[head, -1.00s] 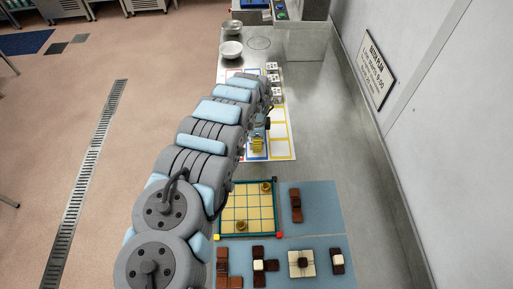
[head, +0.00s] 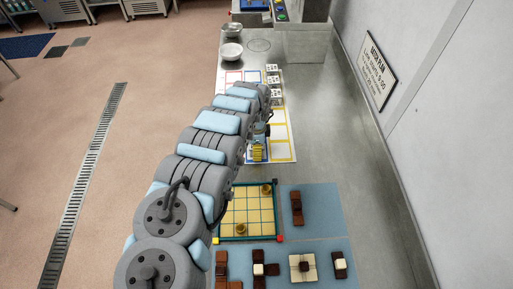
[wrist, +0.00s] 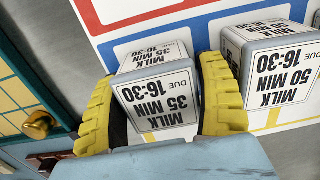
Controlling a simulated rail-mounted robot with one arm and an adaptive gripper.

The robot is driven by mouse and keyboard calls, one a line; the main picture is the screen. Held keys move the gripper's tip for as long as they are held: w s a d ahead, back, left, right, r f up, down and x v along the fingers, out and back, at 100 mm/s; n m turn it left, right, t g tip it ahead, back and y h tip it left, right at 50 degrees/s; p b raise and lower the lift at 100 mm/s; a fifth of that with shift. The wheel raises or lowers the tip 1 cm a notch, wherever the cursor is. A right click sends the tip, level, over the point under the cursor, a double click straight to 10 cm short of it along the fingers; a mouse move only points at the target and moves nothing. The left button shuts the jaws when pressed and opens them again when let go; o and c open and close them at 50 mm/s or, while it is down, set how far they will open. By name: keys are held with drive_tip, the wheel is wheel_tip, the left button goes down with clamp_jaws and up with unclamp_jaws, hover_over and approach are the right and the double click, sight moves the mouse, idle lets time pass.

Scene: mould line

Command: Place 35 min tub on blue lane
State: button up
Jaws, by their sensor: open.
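The 35 min tub (wrist: 160,101) is a pale box labelled MILK 35 MIN DUE 16:30. In the wrist view it stands between the yellow fingers of my gripper (wrist: 168,105), which is open around it. In the head view my gripper (head: 258,151) is low over the near part of the lane mat, and the tub is hidden by it. A blue lane outline (wrist: 215,20) runs behind the tub in the wrist view. The tub's base is hidden, so I cannot tell which lane it stands on.
A 50 min tub (wrist: 285,70) stands close to the right finger. Several tubs (head: 272,68) line the mat's far right. A gridded tray (head: 248,205) with brass knobs is nearer, with brown blocks (head: 297,208) to its right. A white bowl (head: 231,51) stands at the back.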

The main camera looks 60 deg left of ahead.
drive_tip(key=shift+r, duration=6.15)
